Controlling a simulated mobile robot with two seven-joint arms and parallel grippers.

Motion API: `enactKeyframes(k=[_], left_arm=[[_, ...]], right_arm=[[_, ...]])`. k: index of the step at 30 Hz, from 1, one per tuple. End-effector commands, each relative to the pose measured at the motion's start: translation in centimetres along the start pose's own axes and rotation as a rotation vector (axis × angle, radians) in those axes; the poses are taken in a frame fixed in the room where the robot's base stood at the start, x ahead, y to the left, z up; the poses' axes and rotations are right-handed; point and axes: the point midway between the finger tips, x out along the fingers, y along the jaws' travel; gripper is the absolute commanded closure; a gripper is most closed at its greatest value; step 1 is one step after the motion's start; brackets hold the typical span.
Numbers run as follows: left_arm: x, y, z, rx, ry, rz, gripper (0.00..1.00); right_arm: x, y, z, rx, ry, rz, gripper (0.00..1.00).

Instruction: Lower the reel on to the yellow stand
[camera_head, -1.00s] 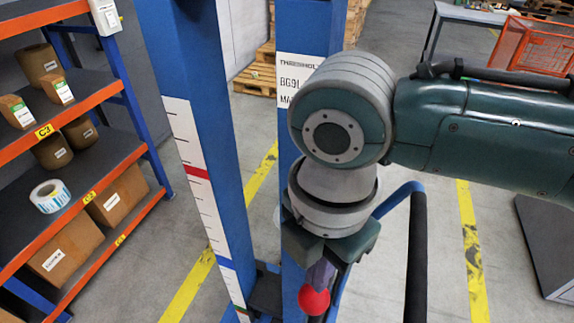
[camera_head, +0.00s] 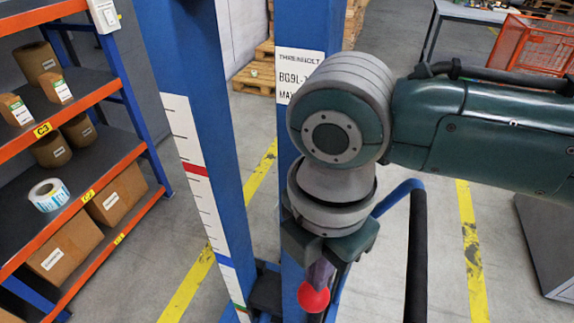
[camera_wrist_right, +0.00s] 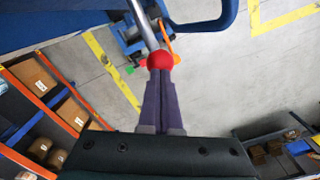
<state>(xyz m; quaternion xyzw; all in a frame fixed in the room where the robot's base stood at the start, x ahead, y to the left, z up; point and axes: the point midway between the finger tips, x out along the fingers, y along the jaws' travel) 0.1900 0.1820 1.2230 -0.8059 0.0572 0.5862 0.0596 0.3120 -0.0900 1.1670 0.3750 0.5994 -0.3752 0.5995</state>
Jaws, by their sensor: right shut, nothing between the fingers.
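A red ball knob (camera_head: 313,299) sits on a lever low on the blue lifting frame (camera_head: 226,170). My right gripper (camera_head: 320,277) is shut and empty, with its fingertips at the knob; I cannot tell if they touch it. In the right wrist view the shut fingers (camera_wrist_right: 160,84) point at the knob (camera_wrist_right: 160,60), which shows just beyond the tips. A white scale with red, blue and green marks (camera_head: 196,170) runs down the left post. I can make out neither the reel to be lowered nor the yellow stand. My left gripper is not in view.
An orange-edged shelf rack (camera_head: 100,97) at left holds boxes, brown rolls and a white-and-blue label roll (camera_head: 49,195). A blue handle rail (camera_head: 400,190) with a black grip (camera_head: 416,260) stands right of my gripper. A red crate (camera_head: 535,43) is at back right.

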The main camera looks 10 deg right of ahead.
Motion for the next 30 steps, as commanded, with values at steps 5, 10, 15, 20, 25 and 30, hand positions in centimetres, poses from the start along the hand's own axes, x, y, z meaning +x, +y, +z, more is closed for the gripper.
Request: enactKeyframes(k=[5, 10, 15, 20, 25, 30], left_arm=[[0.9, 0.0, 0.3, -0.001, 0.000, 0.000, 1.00], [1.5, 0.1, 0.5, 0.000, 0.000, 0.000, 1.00], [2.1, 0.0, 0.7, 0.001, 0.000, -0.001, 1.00], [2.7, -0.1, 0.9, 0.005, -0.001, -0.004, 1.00], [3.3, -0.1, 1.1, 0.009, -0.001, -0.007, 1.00], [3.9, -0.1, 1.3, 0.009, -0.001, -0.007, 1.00]], right_arm=[[1.2, 0.0, 0.0, -0.001, 0.000, 0.000, 1.00], [2.0, 0.0, -0.1, -0.001, 0.001, 0.000, 1.00], [2.9, 0.0, 0.0, -0.001, 0.000, 0.000, 1.00], [3.7, 0.0, 0.0, -0.001, -0.001, -0.001, 1.00], [4.6, 0.0, 0.0, -0.001, -0.001, -0.001, 1.00], [5.4, 0.0, 0.0, -0.001, -0.001, 0.000, 1.00]])
